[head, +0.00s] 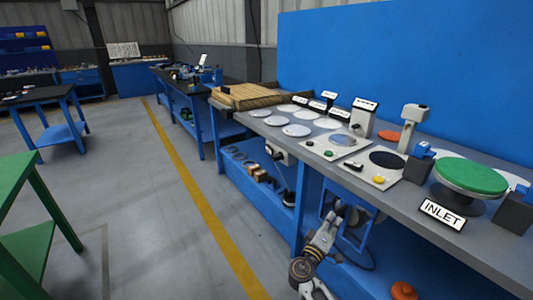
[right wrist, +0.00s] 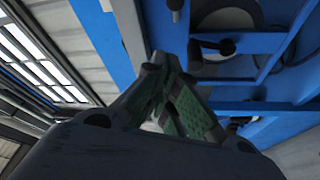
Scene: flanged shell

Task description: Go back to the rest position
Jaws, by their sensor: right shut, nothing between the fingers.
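My right gripper (head: 329,228) shows at the lower middle of the head view, in front of the blue bench's front side and below the worktop edge. In the right wrist view its fingers (right wrist: 165,68) come together at the tips, shut with nothing between them. My left gripper is not in view. I cannot make out a flanged shell in either view.
The grey worktop (head: 335,160) holds white discs, a green round plate (head: 470,175), small devices and an INLET sign (head: 442,214). A blue-framed round fixture (head: 350,215) is close to my right gripper. The floor (head: 130,220) at left is open, beside a green table (head: 30,235).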

